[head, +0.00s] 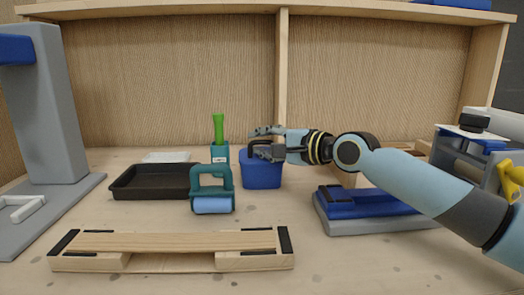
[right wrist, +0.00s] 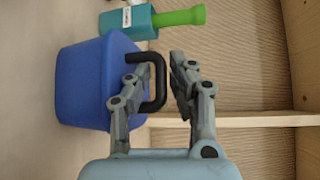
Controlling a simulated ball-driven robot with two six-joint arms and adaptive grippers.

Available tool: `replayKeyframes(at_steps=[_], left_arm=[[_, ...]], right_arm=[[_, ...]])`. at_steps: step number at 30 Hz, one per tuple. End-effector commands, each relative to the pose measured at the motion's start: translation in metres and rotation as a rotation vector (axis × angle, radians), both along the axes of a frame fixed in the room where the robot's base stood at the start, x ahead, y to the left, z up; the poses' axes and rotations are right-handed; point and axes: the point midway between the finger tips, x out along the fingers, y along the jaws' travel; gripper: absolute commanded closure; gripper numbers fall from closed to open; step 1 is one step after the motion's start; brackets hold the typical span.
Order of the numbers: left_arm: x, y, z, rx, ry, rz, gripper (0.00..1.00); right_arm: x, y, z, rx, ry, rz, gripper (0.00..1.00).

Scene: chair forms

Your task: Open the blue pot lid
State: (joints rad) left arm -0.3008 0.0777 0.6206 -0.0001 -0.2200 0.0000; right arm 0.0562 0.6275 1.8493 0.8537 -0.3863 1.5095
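The blue pot (head: 262,176) stands on the bench in the middle of the head view, with a blue lid and a black loop handle (head: 255,145) on top. In the right wrist view the blue pot (right wrist: 80,85) fills the left side and its black handle (right wrist: 160,80) sticks out to the right. My right gripper (head: 264,140) is at the lid, with its fingers apart. In the right wrist view the handle lies between the fingers of my right gripper (right wrist: 152,72). Contact is hard to tell. My left gripper is not in view.
A teal holder with a green handle (head: 218,130) stands left of the pot. A teal-handled roller (head: 212,190) and a black tray (head: 150,181) are nearby. A wooden frame (head: 175,243) lies in front. A blue-and-grey block (head: 360,203) sits at right.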

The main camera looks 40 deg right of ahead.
Motion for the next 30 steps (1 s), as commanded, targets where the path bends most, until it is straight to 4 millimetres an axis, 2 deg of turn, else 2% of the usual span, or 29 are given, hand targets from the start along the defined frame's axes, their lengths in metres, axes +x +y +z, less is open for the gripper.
replayKeyframes(at_steps=[8,13,26,30], left_arm=[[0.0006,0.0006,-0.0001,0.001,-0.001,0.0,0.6],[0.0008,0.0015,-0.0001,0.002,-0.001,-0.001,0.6],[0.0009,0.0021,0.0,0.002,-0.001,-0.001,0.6],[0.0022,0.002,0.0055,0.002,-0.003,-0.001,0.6]], right_arm=[[0.0016,0.0006,0.0006,-0.001,-0.001,0.001,0.79],[0.0015,0.0005,0.0003,0.0,0.0,0.0,1.0],[0.001,0.0003,-0.0012,-0.001,0.004,0.001,1.0],[0.0015,0.0,0.0015,0.006,0.014,0.0,1.0]])
